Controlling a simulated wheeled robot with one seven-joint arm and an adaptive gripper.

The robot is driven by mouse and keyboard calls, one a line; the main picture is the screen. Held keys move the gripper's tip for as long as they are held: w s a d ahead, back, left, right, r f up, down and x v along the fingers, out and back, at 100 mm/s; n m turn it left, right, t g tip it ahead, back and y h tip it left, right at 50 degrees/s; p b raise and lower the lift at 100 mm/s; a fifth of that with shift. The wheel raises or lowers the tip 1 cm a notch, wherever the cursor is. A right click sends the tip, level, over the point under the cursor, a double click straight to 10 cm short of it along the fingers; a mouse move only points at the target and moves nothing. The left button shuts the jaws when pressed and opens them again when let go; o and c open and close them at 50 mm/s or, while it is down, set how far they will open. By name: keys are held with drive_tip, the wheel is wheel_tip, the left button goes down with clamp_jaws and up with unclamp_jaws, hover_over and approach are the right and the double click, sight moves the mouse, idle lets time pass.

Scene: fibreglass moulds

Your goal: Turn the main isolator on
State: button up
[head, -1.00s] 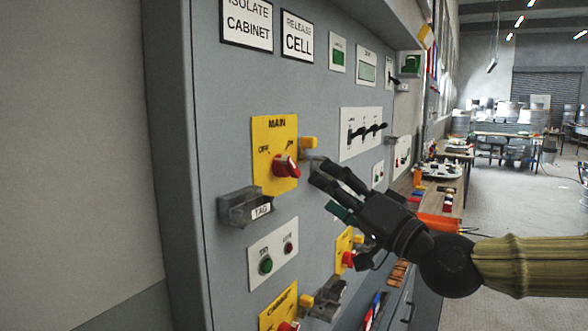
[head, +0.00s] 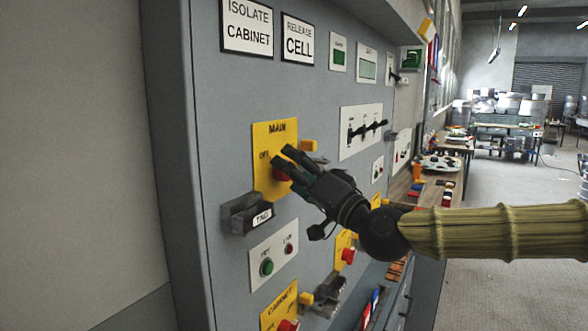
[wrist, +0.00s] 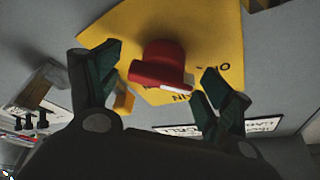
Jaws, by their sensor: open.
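The main isolator is a red rotary knob on a yellow plate (head: 264,140) marked MAIN, on the grey cabinet panel. In the head view my gripper (head: 284,165) is in front of the knob and hides most of it. In the wrist view the red knob (wrist: 160,65) with a white pointer mark lies between the two open fingers of my gripper (wrist: 155,92). The fingers stand apart on either side of it, and I see no contact. The knob's exact setting is hard to read.
A grey tag holder (head: 240,215) sits just below the plate. A yellow block (head: 308,145) juts out at its right. A plate with a green and a red button (head: 273,254), a switch panel (head: 361,130) and another red knob (head: 347,256) are nearby. Open floor lies at right.

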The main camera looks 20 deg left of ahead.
drive_tip(key=shift+c, duration=0.2)
drive_tip(key=c, duration=1)
drive_tip(key=shift+m, duration=0.5)
drive_tip(key=m+h, duration=0.2)
drive_tip(key=m, duration=0.2)
drive_tip(key=shift+t, duration=0.3)
drive_tip(key=m+h+p, duration=0.1)
drive_tip(key=m, duration=0.1)
drive_tip(key=m+p, duration=0.1)
drive_tip(key=m, duration=0.1)
drive_tip(key=shift+m+g+h, duration=0.4)
drive_tip(key=m+p, duration=0.1)
drive_tip(key=m, duration=0.1)
drive_tip(key=m+g+h+p, duration=0.1)
drive_tip(key=m+p, duration=0.1)
drive_tip(key=shift+r+m+g, duration=0.1)
drive_tip(key=shift+m+g, duration=0.2)
drive_tip(key=shift+m+g+h+p, duration=0.3)
drive_tip(key=shift+m+g+p, duration=0.5)
drive_tip(key=shift+m+p, duration=0.5)
drive_tip(key=shift+f, duration=0.2)
